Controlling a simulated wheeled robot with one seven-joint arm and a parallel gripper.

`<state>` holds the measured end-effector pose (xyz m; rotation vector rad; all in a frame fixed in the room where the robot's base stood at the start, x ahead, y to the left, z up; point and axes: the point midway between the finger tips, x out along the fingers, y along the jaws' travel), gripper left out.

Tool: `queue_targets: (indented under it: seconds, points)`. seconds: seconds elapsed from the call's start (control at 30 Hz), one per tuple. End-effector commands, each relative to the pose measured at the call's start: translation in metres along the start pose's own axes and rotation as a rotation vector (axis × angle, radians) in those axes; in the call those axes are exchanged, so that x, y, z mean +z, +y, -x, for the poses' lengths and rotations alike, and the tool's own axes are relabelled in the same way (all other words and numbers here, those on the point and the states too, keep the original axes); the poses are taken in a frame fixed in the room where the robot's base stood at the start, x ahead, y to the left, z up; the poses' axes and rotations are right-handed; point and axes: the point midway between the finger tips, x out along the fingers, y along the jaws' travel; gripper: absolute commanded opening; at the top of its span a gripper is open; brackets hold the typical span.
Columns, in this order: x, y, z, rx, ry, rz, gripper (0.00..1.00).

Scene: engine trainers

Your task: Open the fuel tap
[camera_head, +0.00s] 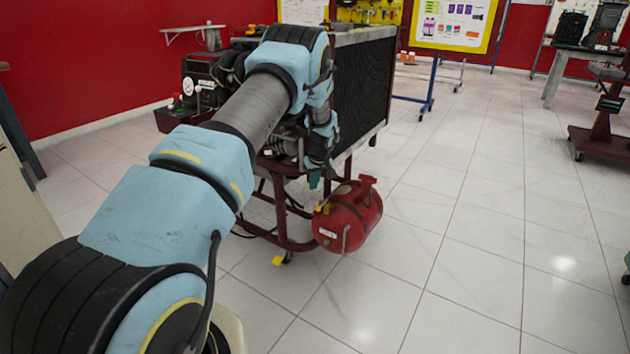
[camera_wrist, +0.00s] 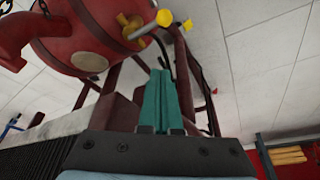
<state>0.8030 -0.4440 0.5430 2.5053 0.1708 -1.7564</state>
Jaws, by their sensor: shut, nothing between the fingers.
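The red fuel tank (camera_head: 352,218) hangs low on the right side of the dark red engine frame in the head view. A small yellow tap (camera_head: 322,209) shows on its near side. In the wrist view the red tank (camera_wrist: 85,35) fills the upper left. There a brass fitting (camera_wrist: 130,25) sits on it, with a grey stem and a yellow end (camera_wrist: 163,18) pointing right. My gripper (camera_wrist: 158,76) has teal fingers close together, shut and empty. They appear apart from the tap, below it in the wrist view. In the head view my gripper (camera_head: 315,181) is above and left of the tank.
The engine trainer's red frame (camera_head: 292,230) stands beside and behind my gripper, with a large dark radiator (camera_head: 363,90) above. A thin dark hose (camera_wrist: 165,55) runs near the fingers in the wrist view. The tiled floor (camera_head: 460,250) to the right is clear.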

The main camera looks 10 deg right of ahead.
Motion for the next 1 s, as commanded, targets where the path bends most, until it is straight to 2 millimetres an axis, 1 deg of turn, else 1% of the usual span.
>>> queue_targets:
  seconds: [0.03,0.1,0.3,0.33,0.4,0.63,0.8,1.0]
  points:
    - [0.001,0.0,-0.012,-0.001,-0.002,0.0,0.0]
    - [0.001,0.0,-0.024,-0.001,-0.002,0.001,0.0]
    - [0.0,0.0,-0.054,0.0,0.0,0.001,0.0]
    - [0.002,0.0,-0.056,0.0,-0.001,0.001,0.0]
    - [0.011,0.001,-0.049,0.001,0.0,-0.002,0.0]
    - [0.033,0.0,-0.044,0.0,0.001,-0.001,0.0]
    - [0.039,0.0,-0.043,0.0,0.001,0.0,0.0]
    - [0.039,0.0,-0.044,0.001,0.001,0.001,0.0]
